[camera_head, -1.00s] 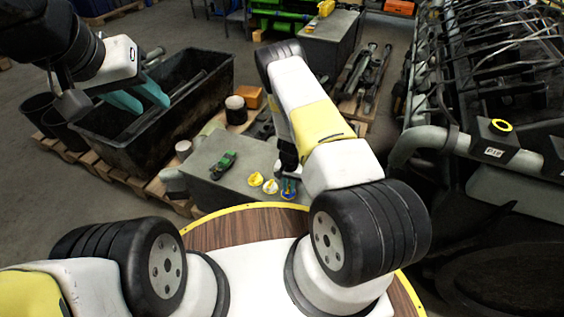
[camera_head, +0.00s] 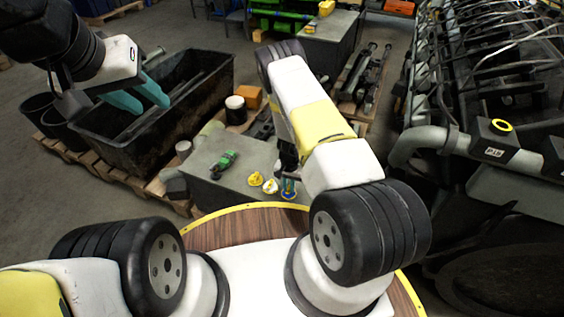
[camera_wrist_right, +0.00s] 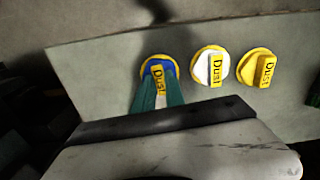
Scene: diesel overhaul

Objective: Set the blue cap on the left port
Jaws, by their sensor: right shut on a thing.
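The blue cap (camera_head: 288,188) sits on the grey bench top with a yellow rim under it and a yellow "Dust" tab. It also shows in the right wrist view (camera_wrist_right: 148,70). My right gripper (camera_wrist_right: 160,92) has its teal fingers shut on this cap's tab from above. The cap appears still on the bench. My left gripper (camera_head: 140,97) is open and empty, raised over the black bin at the left. A port with a yellow ring (camera_head: 502,125) shows on a black block of the engine at the right. I cannot tell whether it is the left port.
A white cap (camera_head: 270,186) and a yellow cap (camera_head: 255,179) stand beside the blue one. A green object (camera_head: 223,164) lies on the bench (camera_head: 205,152). The black bin (camera_head: 195,105) stands at left. A thick grey pipe (camera_head: 425,140) runs along the engine's front.

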